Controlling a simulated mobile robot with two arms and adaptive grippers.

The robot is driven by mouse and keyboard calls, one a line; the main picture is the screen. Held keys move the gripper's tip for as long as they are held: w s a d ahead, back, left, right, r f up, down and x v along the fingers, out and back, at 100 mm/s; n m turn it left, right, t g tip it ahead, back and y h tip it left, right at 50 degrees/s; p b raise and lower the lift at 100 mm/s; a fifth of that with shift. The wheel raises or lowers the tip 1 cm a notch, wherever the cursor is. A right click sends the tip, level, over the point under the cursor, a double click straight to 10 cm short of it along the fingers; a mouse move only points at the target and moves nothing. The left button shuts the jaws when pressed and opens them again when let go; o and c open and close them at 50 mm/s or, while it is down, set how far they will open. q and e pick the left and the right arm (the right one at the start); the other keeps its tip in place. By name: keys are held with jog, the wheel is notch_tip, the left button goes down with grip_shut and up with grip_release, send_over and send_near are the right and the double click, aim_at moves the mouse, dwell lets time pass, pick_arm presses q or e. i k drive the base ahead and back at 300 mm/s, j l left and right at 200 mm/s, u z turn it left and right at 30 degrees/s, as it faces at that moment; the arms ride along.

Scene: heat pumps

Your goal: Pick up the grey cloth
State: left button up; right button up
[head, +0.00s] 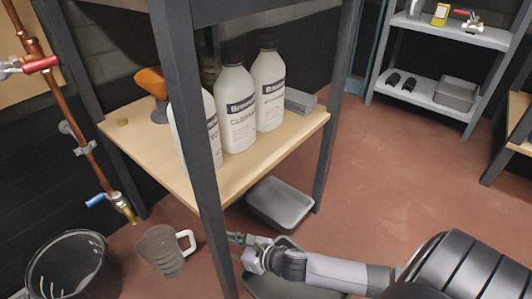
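A flat grey folded-looking stack (301,101), which looks like the grey cloth, lies on the wooden shelf (262,160) at its right back corner. The white bottles partly hide its left side. My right gripper (241,250) is low in front of the shelf, beside the dark front post and below the shelf board. Its fingers look apart, with nothing seen between them. It is well away from the grey stack. My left gripper is not in view.
Several white bottles (238,108) stand on the shelf, with an orange-topped object (151,82) behind. Dark posts (188,100) frame it. Grey trays (280,203), a jug (162,250) and a black bucket (72,268) are low down. Red floor (400,180) is clear at right.

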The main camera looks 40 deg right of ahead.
aim_at(299, 102)
jog(key=z, duration=1.35)
